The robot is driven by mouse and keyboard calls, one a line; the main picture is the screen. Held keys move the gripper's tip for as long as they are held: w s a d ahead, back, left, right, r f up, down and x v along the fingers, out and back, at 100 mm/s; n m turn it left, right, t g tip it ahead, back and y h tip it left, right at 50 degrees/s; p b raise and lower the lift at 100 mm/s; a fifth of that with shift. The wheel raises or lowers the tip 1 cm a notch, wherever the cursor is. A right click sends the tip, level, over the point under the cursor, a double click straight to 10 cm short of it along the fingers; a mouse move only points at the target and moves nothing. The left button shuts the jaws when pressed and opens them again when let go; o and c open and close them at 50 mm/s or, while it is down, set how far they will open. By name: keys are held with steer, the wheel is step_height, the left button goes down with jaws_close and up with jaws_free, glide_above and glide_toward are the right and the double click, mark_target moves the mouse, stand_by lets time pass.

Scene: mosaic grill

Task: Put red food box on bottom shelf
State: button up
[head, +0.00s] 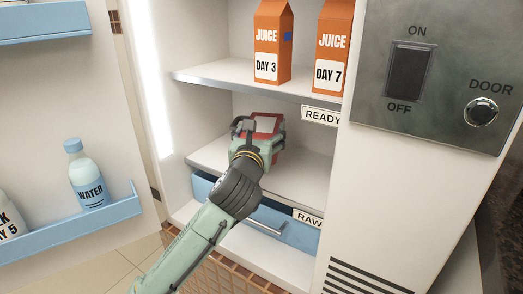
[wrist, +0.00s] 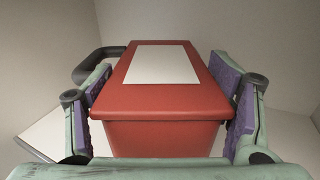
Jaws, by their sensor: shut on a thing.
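The red food box (head: 269,122) has a pale label on its lid and is inside the open fridge. My gripper (head: 258,128) is shut on it. In the wrist view, the box (wrist: 166,98) fills the middle, with a purple-padded finger on each side and a dark handle at its far left. The lower shelf (head: 300,180) lies under the box in the head view. I cannot tell whether the box touches this shelf. The box's underside is hidden.
Two orange juice cartons (head: 272,42) stand on the shelf above (head: 215,78). A blue drawer (head: 290,233) marked RAW is below. The open door (head: 60,110) is at left, with a water bottle (head: 86,175). The lower shelf is bare to the right.

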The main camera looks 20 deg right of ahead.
steer(key=shift+f, duration=2)
steer(key=shift+f+b, duration=0.15)
steer(key=shift+b, duration=0.25)
steer(key=shift+f, duration=0.15)
steer(key=o, duration=2)
steer(key=shift+c, duration=0.2)
steer(key=shift+r, duration=0.3)
steer(key=b+v, duration=1.2)
steer(key=b, duration=0.3)
